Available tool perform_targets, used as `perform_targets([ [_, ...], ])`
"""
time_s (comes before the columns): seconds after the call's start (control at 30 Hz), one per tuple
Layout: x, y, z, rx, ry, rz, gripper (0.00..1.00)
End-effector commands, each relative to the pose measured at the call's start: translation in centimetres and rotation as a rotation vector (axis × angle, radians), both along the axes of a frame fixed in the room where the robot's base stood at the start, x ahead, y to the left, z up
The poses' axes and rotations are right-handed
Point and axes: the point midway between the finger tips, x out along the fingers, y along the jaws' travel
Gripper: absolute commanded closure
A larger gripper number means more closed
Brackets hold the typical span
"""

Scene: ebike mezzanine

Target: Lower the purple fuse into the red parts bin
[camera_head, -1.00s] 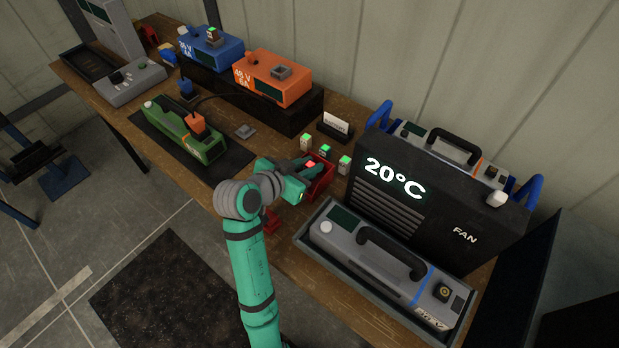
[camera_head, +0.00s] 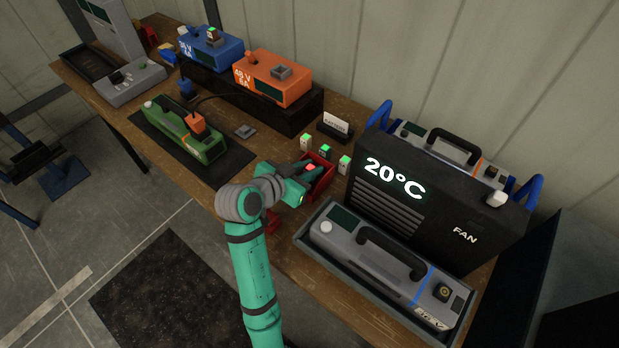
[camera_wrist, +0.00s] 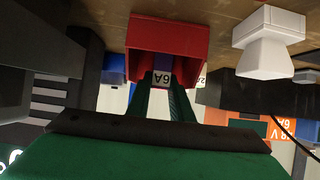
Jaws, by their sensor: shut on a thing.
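The red parts bin (camera_head: 325,183) stands on the wooden bench, left of the black fan unit. My gripper (camera_head: 307,172) is over the bin's left part and hides some of it. A small red lit top shows between the jaws. In the wrist view my gripper (camera_wrist: 163,90) is shut on the purple fuse (camera_wrist: 162,62), whose pale label reads 6A. The fuse overlaps the mouth of the red bin (camera_wrist: 136,36). I cannot tell how deep it is or whether it touches the bin.
The fan unit (camera_head: 400,190) and a grey battery in a tray (camera_head: 375,260) crowd the right. A green battery (camera_head: 185,130) lies left.

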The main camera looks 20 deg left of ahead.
Motion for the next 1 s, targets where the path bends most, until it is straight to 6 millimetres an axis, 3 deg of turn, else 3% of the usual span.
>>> perform_targets([
  [1.0,0.0,0.0,-1.3,0.0,0.0,0.0,1.0],
])
